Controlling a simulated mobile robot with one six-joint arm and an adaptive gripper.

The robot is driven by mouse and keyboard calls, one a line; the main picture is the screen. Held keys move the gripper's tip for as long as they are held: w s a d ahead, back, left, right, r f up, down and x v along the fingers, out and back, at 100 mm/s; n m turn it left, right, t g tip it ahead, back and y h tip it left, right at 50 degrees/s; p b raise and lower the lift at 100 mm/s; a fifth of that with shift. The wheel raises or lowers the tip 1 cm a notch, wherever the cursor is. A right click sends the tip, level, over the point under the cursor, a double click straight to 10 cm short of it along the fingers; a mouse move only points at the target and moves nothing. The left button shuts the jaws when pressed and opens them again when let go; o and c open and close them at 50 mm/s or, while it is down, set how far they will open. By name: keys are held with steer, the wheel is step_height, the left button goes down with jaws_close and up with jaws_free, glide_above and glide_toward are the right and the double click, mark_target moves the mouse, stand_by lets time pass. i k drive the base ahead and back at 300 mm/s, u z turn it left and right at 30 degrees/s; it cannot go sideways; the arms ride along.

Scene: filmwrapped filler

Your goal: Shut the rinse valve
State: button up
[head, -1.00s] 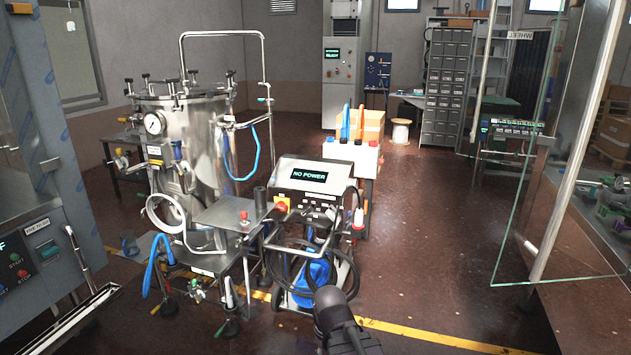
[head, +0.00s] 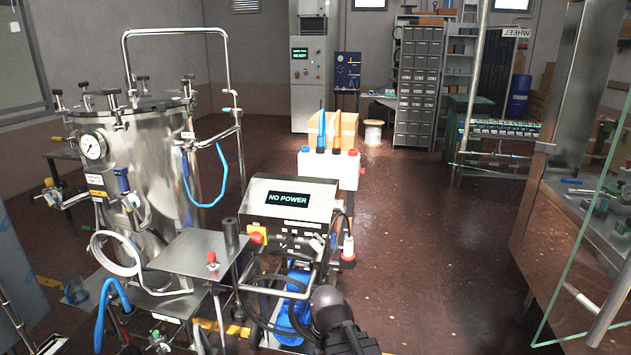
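A steel vessel (head: 165,165) with a clamped lid and a pressure gauge (head: 93,146) stands at the left. Several valves and fittings are on and around it. A small green-tipped fitting (head: 228,111) is on the upright pipe, and a blue-handled one (head: 187,135) is at the top of a blue hose. The labels are too small to read, so I cannot tell which is the rinse valve or whether it is open. A dark part of my arm (head: 335,318) shows at the bottom centre. My gripper's fingers are not visible.
A pump cart with a "NO POWER" display (head: 287,198) stands right of the vessel, with dark hoses around it. A steel side plate (head: 188,250) is between them. A glass panel edge (head: 572,255) and steel post are at the right. The floor (head: 430,240) between is clear.

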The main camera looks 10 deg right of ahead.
mark_target(578, 183)
steer(key=z, duration=0.2)
steer(key=i, duration=0.8)
steer(key=z, duration=0.6)
steer(key=i, duration=0.75)
steer(key=z, duration=0.75)
steer(key=i, duration=0.75)
steer(key=z, duration=0.55)
steer(key=i, duration=0.65)
steer(key=z, duration=0.25)
